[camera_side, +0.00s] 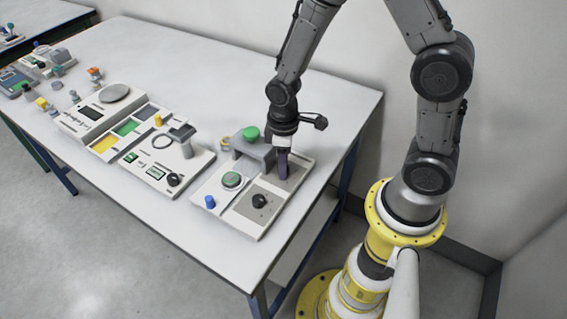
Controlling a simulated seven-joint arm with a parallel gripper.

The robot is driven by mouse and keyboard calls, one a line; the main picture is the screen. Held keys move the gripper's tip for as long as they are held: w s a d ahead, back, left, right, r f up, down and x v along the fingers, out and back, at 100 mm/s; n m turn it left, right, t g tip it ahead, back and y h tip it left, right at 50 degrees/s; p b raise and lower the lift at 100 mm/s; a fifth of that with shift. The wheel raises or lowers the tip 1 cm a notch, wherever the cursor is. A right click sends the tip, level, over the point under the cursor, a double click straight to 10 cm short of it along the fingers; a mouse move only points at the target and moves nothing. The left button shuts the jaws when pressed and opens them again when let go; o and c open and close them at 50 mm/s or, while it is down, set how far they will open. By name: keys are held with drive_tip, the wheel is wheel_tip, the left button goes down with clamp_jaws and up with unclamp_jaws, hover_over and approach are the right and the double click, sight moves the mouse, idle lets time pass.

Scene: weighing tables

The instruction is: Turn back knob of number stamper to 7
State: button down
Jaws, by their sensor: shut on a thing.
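The number stamper (227,213) is a white device near the right end of the table, with a grey bridge topped by a green button (251,133). The back knob is hidden by my gripper (283,172), which points straight down over the farther grey panel. My gripper is shut on the back knob, low against the panel. The number that the knob points to cannot be read.
A round green-topped part (232,180) and a blue peg (210,202) are on the stamper's left side. Left of it stand a device with a black knob (174,179) and a scale with a round plate (114,93). The table behind the devices is clear.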

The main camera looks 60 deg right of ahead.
drive_tip(key=m, duration=0.8)
drive_tip(key=shift+m, duration=0.3)
drive_tip(key=m, duration=0.8)
drive_tip(key=shift+m, duration=0.4)
drive_tip(key=c, duration=0.5)
unclamp_jaws()
drive_tip(key=shift+w, duration=0.1)
